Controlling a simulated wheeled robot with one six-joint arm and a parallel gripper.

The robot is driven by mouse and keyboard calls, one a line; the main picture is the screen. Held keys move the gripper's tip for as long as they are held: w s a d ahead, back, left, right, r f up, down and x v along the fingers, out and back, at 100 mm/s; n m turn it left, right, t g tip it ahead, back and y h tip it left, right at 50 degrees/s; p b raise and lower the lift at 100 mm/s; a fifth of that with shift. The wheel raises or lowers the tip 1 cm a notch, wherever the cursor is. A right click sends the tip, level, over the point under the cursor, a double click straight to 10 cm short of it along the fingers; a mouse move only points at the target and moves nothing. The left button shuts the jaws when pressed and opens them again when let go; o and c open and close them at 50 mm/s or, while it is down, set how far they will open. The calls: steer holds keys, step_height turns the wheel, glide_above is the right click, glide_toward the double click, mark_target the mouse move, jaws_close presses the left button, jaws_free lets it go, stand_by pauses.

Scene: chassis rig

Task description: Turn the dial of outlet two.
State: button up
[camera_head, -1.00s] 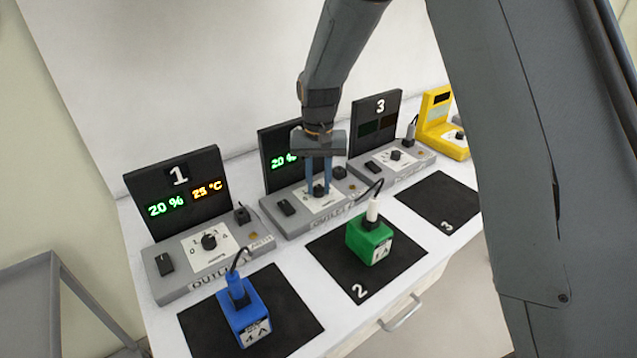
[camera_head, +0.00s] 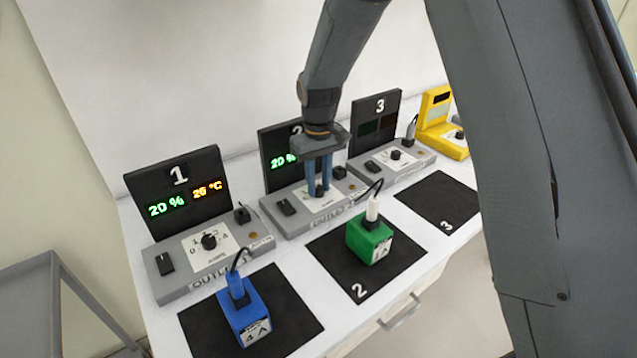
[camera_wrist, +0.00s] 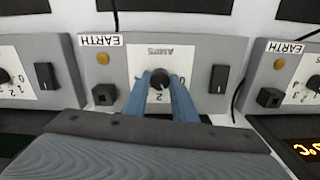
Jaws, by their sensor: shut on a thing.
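The black dial of outlet two (camera_head: 319,191) sits on a white scale plate on the middle grey outlet box (camera_head: 292,222). My gripper (camera_head: 319,188) points down over it with its blue fingers shut on the dial. In the wrist view the dial (camera_wrist: 160,77) shows between the two fingertips, with the scale plate upside down around it. The display of outlet two (camera_head: 277,150) is partly hidden by my gripper; a green 20 % reading shows. A rocker switch (camera_head: 285,207) lies left of the dial.
Outlet one (camera_head: 180,290), with a lit display reading 20 % and 26 °C, stands at left. Outlet three (camera_head: 412,166), display dark, and a yellow device (camera_head: 440,140) stand at right. A green block (camera_head: 360,245) and blue block (camera_head: 240,318) sit on black mats in front.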

mark_target(318, 188)
steer(key=shift+w+a+r+n, duration=0.1)
steer(key=shift+n, duration=1)
steer(key=o, duration=1)
steer(key=shift+o, duration=0.2)
step_height(318, 188, up, 8)
steer(key=shift+f+b, duration=0.15)
steer(key=shift+b, duration=0.85)
